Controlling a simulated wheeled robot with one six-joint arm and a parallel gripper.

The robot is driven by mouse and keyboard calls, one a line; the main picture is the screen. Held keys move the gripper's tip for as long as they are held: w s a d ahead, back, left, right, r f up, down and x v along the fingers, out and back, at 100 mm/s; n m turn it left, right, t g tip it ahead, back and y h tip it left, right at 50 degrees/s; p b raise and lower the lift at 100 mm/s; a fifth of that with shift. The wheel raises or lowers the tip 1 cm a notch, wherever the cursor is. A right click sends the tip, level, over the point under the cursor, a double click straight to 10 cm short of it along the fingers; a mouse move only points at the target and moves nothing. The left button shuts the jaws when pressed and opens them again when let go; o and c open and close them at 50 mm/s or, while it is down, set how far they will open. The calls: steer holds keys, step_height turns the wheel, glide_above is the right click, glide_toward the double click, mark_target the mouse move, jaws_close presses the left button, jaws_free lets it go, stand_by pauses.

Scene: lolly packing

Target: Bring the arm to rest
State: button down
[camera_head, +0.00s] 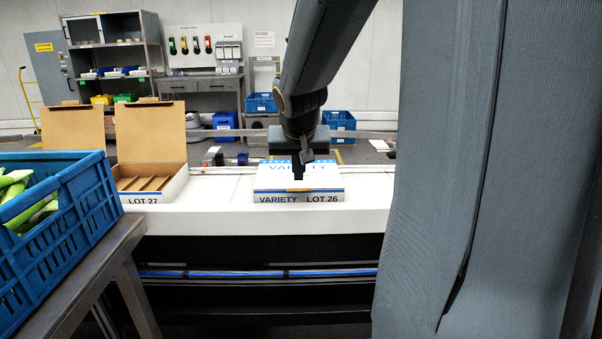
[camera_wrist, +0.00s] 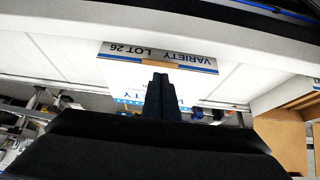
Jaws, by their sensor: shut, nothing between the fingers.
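My gripper (camera_head: 299,172) is shut and empty. In the head view its fingers point down at the closed white box marked VARIETY LOT 26 (camera_head: 298,198) on the white conveyor table. The fingers overlap the box's lid in this view; I cannot tell whether they touch it. In the wrist view the shut fingers (camera_wrist: 160,82) lie in front of the same box (camera_wrist: 196,62), which appears upside down. My arm reaches down from the top of the head view to the gripper.
An open box marked LOT 27 (camera_head: 150,190) with brown dividers stands left on the white table (camera_head: 220,220). A blue crate (camera_head: 60,240) of green lollies stands on a metal table at the near left. Shelves (camera_head: 112,55) and blue bins (camera_head: 262,103) are at the back.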

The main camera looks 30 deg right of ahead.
steer(key=s+a+f+n+g+y+p, duration=0.1)
steer(key=s+a+f+n+g+p, duration=0.1)
steer(key=s+a, duration=0.8)
steer(key=s+a+f+n+g+y+p, duration=0.2)
steer(key=s+a+p, duration=0.4)
steer(key=s+a, duration=0.4)
step_height(320, 180, down, 3)
steer(key=shift+s+r+n+g, duration=0.15)
steer(key=shift+n+g, duration=0.65)
steer(key=shift+n, duration=0.4)
